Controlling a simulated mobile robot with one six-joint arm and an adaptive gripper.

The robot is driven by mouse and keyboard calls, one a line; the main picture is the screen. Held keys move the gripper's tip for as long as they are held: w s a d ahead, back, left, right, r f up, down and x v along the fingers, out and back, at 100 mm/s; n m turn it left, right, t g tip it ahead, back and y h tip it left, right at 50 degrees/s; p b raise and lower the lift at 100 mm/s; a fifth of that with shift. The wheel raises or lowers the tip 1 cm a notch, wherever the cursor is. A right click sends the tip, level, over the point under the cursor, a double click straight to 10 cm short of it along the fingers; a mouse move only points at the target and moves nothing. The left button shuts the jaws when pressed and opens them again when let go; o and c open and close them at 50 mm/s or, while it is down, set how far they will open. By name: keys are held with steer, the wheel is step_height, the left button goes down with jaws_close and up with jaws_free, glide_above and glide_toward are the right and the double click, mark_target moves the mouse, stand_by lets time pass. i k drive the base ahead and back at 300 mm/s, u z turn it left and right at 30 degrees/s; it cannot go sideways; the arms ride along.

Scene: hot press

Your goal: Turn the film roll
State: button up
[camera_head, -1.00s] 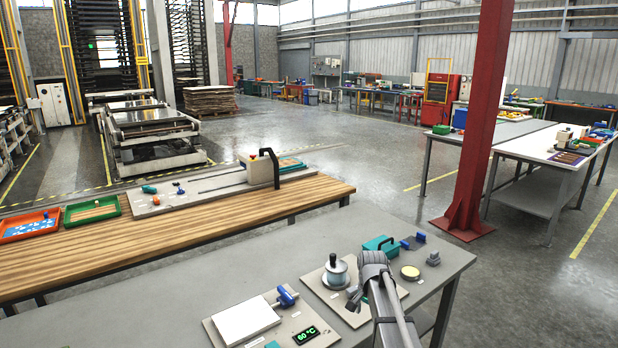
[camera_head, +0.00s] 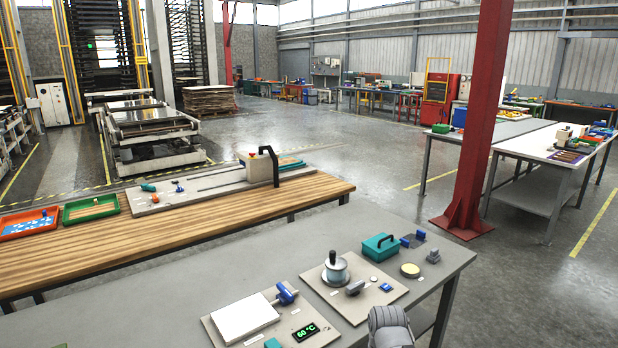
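The film roll (camera_head: 336,272) is a pale blue-white cylinder with a black knob on top. It stands upright on a beige board (camera_head: 322,294) on the grey table. A grey block (camera_head: 355,287) sits on the board just right of the roll. A small blue part (camera_head: 386,287) lies farther right. A rounded grey segment of my arm shows at the bottom edge, right of the board and apart from the roll. My gripper's fingers are not visible. Nothing touches the roll from my side, and whether it has rotated cannot be told.
Left of the board, a heating plate unit (camera_head: 246,318) has a green "60 °C" display (camera_head: 306,332) and a blue knob (camera_head: 287,292). Behind right stand a teal box with a black handle (camera_head: 381,247), a yellow disc (camera_head: 410,270) and a grey part (camera_head: 433,255). The table's back left is clear.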

mark_target(335, 276)
steer(key=z, duration=0.05)
steer(key=k, duration=0.65)
steer(key=u, duration=0.4)
steer(key=i, duration=1.55)
steer(key=z, duration=0.35)
